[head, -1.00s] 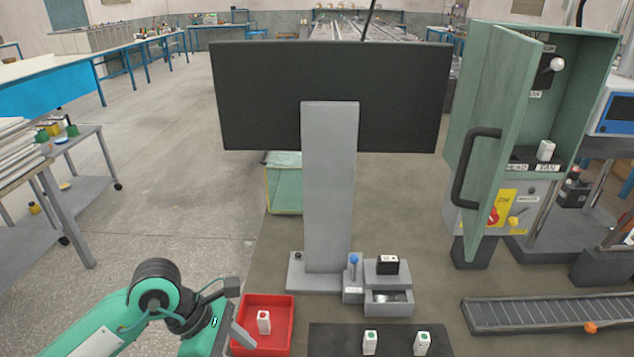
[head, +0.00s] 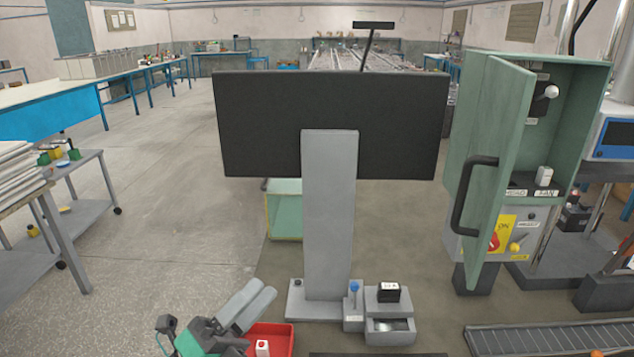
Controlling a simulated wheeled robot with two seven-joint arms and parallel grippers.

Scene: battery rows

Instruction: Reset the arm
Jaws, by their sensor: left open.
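My left gripper (head: 258,289) is at the bottom of the head view, left of centre. Its two grey fingers point up and to the right, and it is open with nothing seen between them. It shows in front of the left part of a red tray (head: 284,333). A white battery-like block (head: 262,348) is in the tray, cut by the lower picture edge. My right gripper is not in view.
A grey post (head: 330,215) with a black panel (head: 330,125) stands ahead. A small grey stand (head: 390,323) holds a black block (head: 389,292). A green cabinet (head: 490,140) with its door open and a conveyor (head: 545,340) are at right.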

